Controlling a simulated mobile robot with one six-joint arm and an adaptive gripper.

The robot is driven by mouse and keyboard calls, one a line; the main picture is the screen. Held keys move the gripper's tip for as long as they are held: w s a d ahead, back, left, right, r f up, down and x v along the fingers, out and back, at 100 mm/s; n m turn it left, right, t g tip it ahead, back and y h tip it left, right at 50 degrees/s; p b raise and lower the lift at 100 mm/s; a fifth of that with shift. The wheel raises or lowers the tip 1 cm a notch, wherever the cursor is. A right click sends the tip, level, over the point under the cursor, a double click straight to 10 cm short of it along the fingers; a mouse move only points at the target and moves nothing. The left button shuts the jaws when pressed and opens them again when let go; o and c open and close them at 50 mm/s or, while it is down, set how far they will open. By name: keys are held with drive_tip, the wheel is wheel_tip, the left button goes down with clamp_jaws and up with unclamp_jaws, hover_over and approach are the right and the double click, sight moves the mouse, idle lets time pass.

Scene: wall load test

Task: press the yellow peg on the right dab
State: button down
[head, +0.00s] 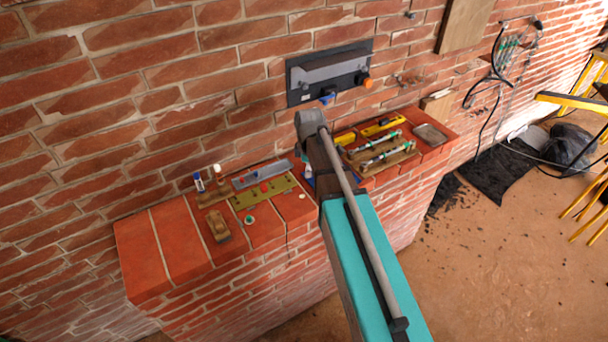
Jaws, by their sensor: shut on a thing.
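My arm reaches over the brick ledge (185,262), and its links cover the middle of the picture. My gripper is hidden behind them, so its fingers and anything in them do not show. I cannot make out a yellow peg or tell which marks are the dabs. A dark panel (296,90) with a grey plate (333,69) is on the brick wall.
An olive strip (270,193) with small coloured dots and a wooden block (217,226) lie on the ledge's left. On its right are a yellow level (382,125) and a wooden rack (385,161). Cables (497,75) hang farther right.

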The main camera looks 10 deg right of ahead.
sight(302, 197)
drive_tip(key=shift+f, duration=0.1)
drive_tip(key=shift+w+a+f+b, duration=0.1)
drive_tip(key=shift+a+f+b, duration=0.15)
drive_tip(key=shift+f+b, duration=0.25)
drive_tip(key=shift+w+a+f+b, duration=0.1)
drive_tip(key=shift+a+f+b, duration=0.15)
drive_tip(key=shift+f+b, duration=0.25)
drive_tip(key=shift+w+a+f+b, duration=0.15)
drive_tip(key=shift+a+f+b, duration=0.15)
drive_tip(key=shift+a+b, duration=0.15)
drive_tip(key=shift+f, duration=0.15)
drive_tip(key=shift+f+b, duration=3.25)
drive_tip(key=shift+b, duration=0.1)
drive_tip(key=shift+f+b, duration=0.6)
drive_tip(key=shift+b, duration=0.05)
drive_tip(key=c, duration=0.6)
unclamp_jaws()
